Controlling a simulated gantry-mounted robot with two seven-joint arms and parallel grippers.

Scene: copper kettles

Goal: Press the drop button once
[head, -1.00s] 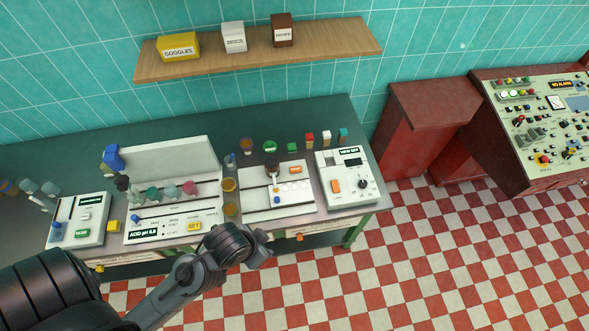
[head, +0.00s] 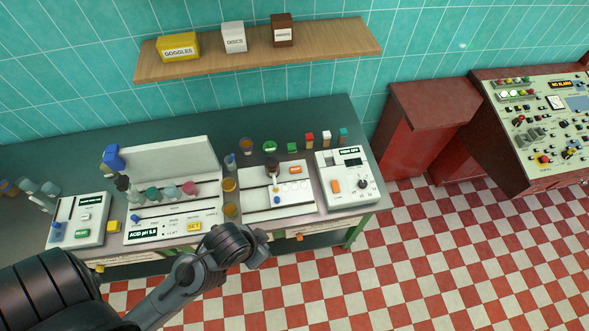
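I cannot read a label that marks the drop button. A white device (head: 252,205) in the middle of the bench has a dark round-topped part (head: 272,164), a small blue part (head: 277,200) and an orange part (head: 295,169). To its left is a white pH meter panel (head: 170,225) with a yellow SET button (head: 194,226) and a display that reads ACID. My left arm comes in from the lower left. Its end, with my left gripper (head: 262,250), is in front of the bench edge, apart from the devices. The fingers are too unclear to judge. My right gripper is out of view.
A white device (head: 345,195) with an orange switch and a dark knob stands at the bench's right end. Another white device (head: 75,230) stands at the left. Small coloured blocks line the back. A shelf (head: 345,40) hangs above. A red console (head: 500,130) stands far right.

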